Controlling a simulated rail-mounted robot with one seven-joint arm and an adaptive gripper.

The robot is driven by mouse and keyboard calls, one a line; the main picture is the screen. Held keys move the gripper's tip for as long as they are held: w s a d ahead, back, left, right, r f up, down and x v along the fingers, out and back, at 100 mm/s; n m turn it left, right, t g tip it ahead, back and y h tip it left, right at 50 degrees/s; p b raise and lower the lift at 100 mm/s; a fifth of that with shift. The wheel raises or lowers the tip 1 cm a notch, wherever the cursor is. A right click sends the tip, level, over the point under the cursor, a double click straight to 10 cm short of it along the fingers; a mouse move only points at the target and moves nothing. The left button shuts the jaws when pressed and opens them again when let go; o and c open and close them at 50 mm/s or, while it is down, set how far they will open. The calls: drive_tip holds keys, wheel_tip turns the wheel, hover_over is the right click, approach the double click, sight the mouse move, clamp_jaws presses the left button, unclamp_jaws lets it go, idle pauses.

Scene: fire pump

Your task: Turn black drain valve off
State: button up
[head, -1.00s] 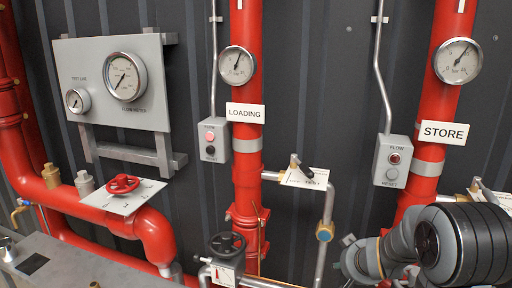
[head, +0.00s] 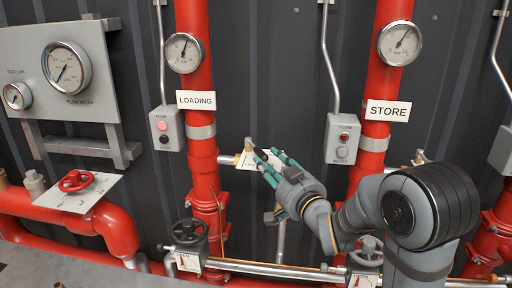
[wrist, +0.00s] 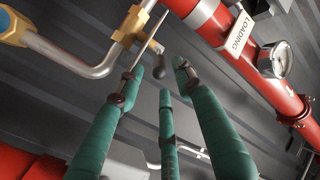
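A black handwheel valve (head: 190,231) with a small red-and-white plate (head: 188,263) sits low on the loading pipe, at the lower left of centre in the head view. My gripper (head: 267,163) has green fingers and is above and to the right of that wheel, in front of the small lever valve beside the loading pipe. In the wrist view my gripper (wrist: 167,75) is open, its fingers spread and holding nothing. A dark-tipped lever (wrist: 165,70) shows near the fingertips; whether they touch it I cannot tell. The black wheel is not recognisable in the wrist view.
A red handwheel (head: 76,180) stands on the left pipe. Another handwheel (head: 368,248) is below the store pipe. The vertical loading pipe (head: 203,160) and a horizontal steel pipe (head: 275,269) border the black wheel. A bent steel pipe (wrist: 75,62) is near the fingers.

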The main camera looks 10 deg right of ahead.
sight(255, 146)
drive_tip(key=shift+p+x, duration=0.8)
drive_tip(key=shift+p, duration=0.1)
drive_tip(key=p+x, duration=0.4)
drive_tip(key=x, duration=0.4)
drive_tip(key=shift+w, duration=0.15)
drive_tip(key=shift+c, duration=0.6)
drive_tip(key=c, duration=0.7)
clamp_jaws()
drive_tip(key=shift+a+f, duration=0.1)
